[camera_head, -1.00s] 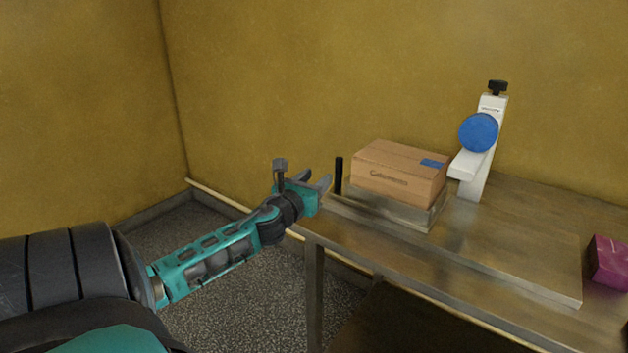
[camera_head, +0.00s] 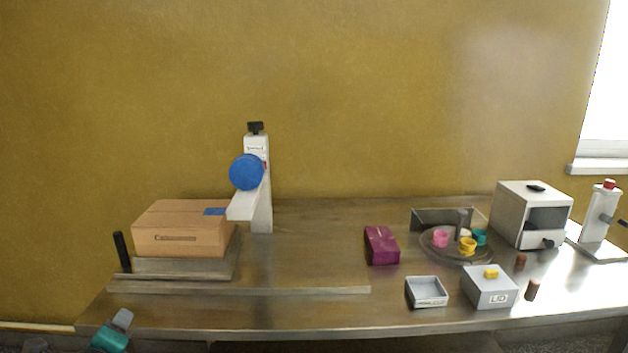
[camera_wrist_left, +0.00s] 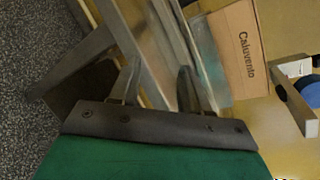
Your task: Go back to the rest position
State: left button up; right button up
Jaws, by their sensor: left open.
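My left gripper (camera_head: 112,335) shows at the lower left corner of the head view, below the front edge of the steel table (camera_head: 320,315). Only its teal body and a grey part show there. In the left wrist view its two fingers (camera_wrist_left: 157,82) are apart with nothing between them. The gripper is clear of the cardboard box (camera_head: 180,240), which stands on a low metal stand at the table's left end. The box also shows in the left wrist view (camera_wrist_left: 236,60). My right gripper is not in view.
A white device with a blue disc (camera_head: 247,172) stands beside the box. A purple box (camera_head: 381,246), a grey tray (camera_head: 426,292), a grey lidded box (camera_head: 490,290), a round plate with coloured cups (camera_head: 440,248) and a white machine (camera_head: 530,215) stand right. The table's middle is mostly bare.

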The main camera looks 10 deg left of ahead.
pick_arm(q)
jog(key=s+d+f+n+g+h, duration=0.45)
jog(key=s+d+n, duration=0.5)
jog(key=d, duration=0.35)
jog(key=s+d+f+n+g+h, duration=0.3)
jog(key=s+d+n+g, duration=0.2)
jog(key=s+d+n, duration=0.55)
jog(key=w+d+f+m+t+h, duration=0.1)
jog(key=w+d+f+m+t, duration=0.1)
jog(key=w+d+f+t, duration=0.3)
jog(key=shift+w+f+t+h, duration=0.35)
jog(key=shift+w+f+t, duration=0.95)
jog(key=shift+f, duration=0.35)
jog(key=shift+s, duration=0.1)
